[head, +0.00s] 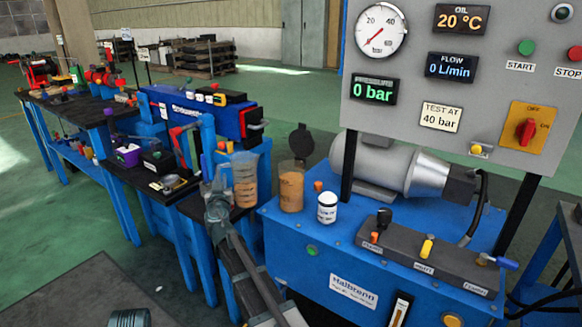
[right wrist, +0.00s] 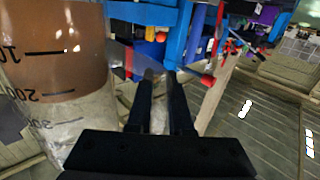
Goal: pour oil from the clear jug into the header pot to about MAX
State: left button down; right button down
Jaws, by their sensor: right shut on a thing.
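The clear jug (head: 245,182) holds amber oil and stands close to upright, just left of the header pot. My right gripper (head: 216,208) is at its left side, shut on the jug, apparently at the handle. In the right wrist view the jug (right wrist: 62,110) fills the left side with its graduation marks, and my dark fingers (right wrist: 160,95) lie beside it. The header pot (head: 291,188) is a clear cylinder with amber oil in it, on the blue unit's left corner. Its dark round lid (head: 301,140) stands open behind it. Its MAX mark is too small to read. My left gripper is not in view.
A white jar (head: 327,208) stands right of the pot on the blue unit (head: 290,240). A grey motor (head: 375,165) and the gauge panel (head: 460,80) are behind. A cluttered bench (head: 120,165) with blue legs runs along the left.

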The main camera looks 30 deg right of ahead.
jog(key=shift+r, duration=0.15)
jog(key=s+d+r+m+p, duration=0.1)
jog(key=d+r+m+p, duration=0.1)
jog(key=r+m+p, duration=0.3)
jog(key=s+d+r+m+p, duration=0.1)
jog(key=d+r+m+p, duration=0.1)
jog(key=r+m+p, duration=0.3)
notch_tip(320, 180, up, 4)
jog(key=p, duration=0.4)
jog(key=shift+d+r+m, duration=0.2)
jog(key=shift+d+m, duration=0.05)
jog(key=shift+m, duration=0.15)
jog(key=shift+s+d+r+m+p, duration=0.1)
jog(key=shift+d+r+m+p, duration=0.15)
jog(key=shift+r+m+p, duration=0.35)
jog(key=shift+s+d+r+m+p, duration=0.1)
jog(key=shift+d+r+m+p, duration=0.25)
jog(key=shift+r+p, duration=0.45)
dwell(1.7)
jog(key=shift+s+d+r+m+p, duration=0.15)
jog(key=shift+d+r+m+p, duration=0.1)
jog(key=shift+r+m+p, duration=0.25)
jog(key=shift+s+d+r+m+p, duration=0.1)
jog(key=shift+d+r+m+p, duration=0.15)
jog(key=shift+r+m+p, duration=0.25)
dwell(1.4)
jog(key=shift+d, duration=0.2)
